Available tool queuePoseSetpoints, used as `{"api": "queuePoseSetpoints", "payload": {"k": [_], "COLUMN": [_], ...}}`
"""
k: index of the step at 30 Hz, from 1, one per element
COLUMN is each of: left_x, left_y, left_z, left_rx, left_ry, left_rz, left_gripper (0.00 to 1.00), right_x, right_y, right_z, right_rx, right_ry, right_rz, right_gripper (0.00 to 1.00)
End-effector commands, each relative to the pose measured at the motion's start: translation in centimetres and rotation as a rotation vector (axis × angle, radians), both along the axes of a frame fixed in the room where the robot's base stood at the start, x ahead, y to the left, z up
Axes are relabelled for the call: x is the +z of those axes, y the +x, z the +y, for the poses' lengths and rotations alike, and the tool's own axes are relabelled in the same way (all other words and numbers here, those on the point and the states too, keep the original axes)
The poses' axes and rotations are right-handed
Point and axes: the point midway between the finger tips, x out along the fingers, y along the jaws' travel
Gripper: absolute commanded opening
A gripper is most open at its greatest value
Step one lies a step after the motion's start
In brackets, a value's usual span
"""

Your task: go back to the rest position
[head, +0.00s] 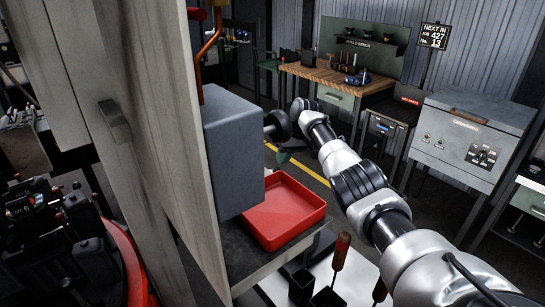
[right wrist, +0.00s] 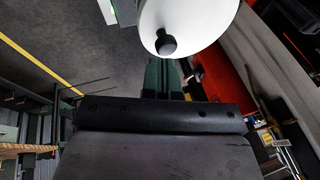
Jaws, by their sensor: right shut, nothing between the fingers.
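My right arm reaches from the lower right of the head view toward the middle. Its gripper (head: 283,157) is small and partly hidden there, close to the grey box-shaped unit and above the red tray. In the right wrist view the greenish fingers (right wrist: 165,76) are together and hold nothing. A white rounded body with a black knob (right wrist: 167,43) shows just beyond them; I cannot tell whether they touch. My left gripper is in neither view.
The grey box-shaped unit (head: 232,150) and a red tray (head: 283,211) sit on a bench. A tall pale panel (head: 150,130) blocks the left. A wooden-topped workbench (head: 335,78) and a grey cabinet (head: 470,135) stand at the back. Screwdriver handles (head: 341,250) rise near the front.

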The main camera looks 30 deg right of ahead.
Motion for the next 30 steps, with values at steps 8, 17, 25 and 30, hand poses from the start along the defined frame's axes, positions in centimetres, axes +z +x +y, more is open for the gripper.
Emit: {"api": "queuePoseSetpoints", "payload": {"k": [8, 17, 25, 30], "left_x": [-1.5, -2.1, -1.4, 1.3], "left_y": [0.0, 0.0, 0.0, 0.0], "left_z": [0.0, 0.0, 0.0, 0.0], "left_rx": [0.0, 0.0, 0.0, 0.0], "left_ry": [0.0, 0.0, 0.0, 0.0], "left_rz": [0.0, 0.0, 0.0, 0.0], "left_gripper": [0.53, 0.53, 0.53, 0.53], "right_x": [5.1, 8.2, 9.0, 11.7], "right_y": [-1.4, -2.3, -2.3, -2.3], "right_z": [-1.6, -2.4, -2.4, -2.4], "right_rx": [-0.002, 0.0, 0.0, 0.0], "right_ry": [-0.002, -0.001, -0.001, -0.001], "right_rz": [-0.004, 0.0, 0.0, 0.0], "right_gripper": [0.0, 0.0, 0.0, 0.0]}}
